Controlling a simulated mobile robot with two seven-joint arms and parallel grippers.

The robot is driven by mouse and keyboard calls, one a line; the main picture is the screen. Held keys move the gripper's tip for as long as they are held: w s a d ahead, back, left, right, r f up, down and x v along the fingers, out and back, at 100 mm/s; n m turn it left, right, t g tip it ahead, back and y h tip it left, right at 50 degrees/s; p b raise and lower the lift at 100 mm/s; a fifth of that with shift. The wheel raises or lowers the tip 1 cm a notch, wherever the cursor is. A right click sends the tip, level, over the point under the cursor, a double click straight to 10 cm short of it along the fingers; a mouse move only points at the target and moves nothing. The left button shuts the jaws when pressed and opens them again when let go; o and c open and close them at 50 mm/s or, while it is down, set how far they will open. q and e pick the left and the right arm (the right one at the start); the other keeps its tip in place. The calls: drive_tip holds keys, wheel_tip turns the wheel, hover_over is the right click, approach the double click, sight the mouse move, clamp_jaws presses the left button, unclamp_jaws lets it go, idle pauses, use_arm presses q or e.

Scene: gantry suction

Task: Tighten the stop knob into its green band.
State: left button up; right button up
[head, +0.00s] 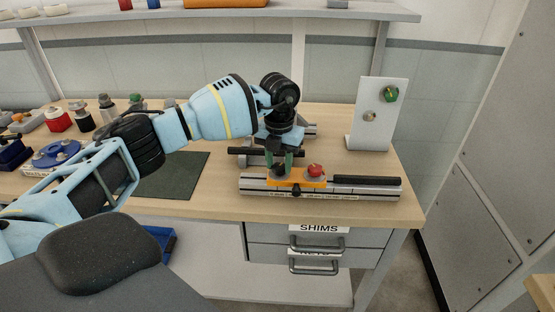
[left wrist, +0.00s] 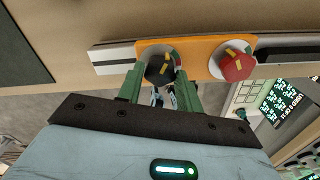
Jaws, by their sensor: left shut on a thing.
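A black knob with a yellow pointer mark (left wrist: 158,70) sits on an orange plate (left wrist: 203,50) on a grey rail (head: 340,191). A pale dial ring shows around it, with green and red parts of a band at its edge. My left gripper (head: 284,161) points down over the plate. Its green fingers are shut on the black knob, one on each side, and partly hide the dial. Where the pointer stands against the green cannot be told clearly. A red knob (head: 315,170) with a yellow mark stands on the same plate, to the right. My right gripper is not in view.
A white upright panel (head: 368,142) with a green knob (head: 389,93) stands at the back right. A dark mat (head: 174,177) lies left of the rail. Several small parts and a blue round piece (head: 58,153) lie at the left. A shelf (head: 330,13) runs above the bench.

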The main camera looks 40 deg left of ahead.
sight(279, 166)
use_arm(q)
drive_tip(key=shift+m, duration=1.4)
drive_tip(key=o, duration=1)
drive_tip(key=shift+r, duration=0.1)
wheel_tip(279, 166, up, 8)
drive_tip(key=shift+f, duration=0.2)
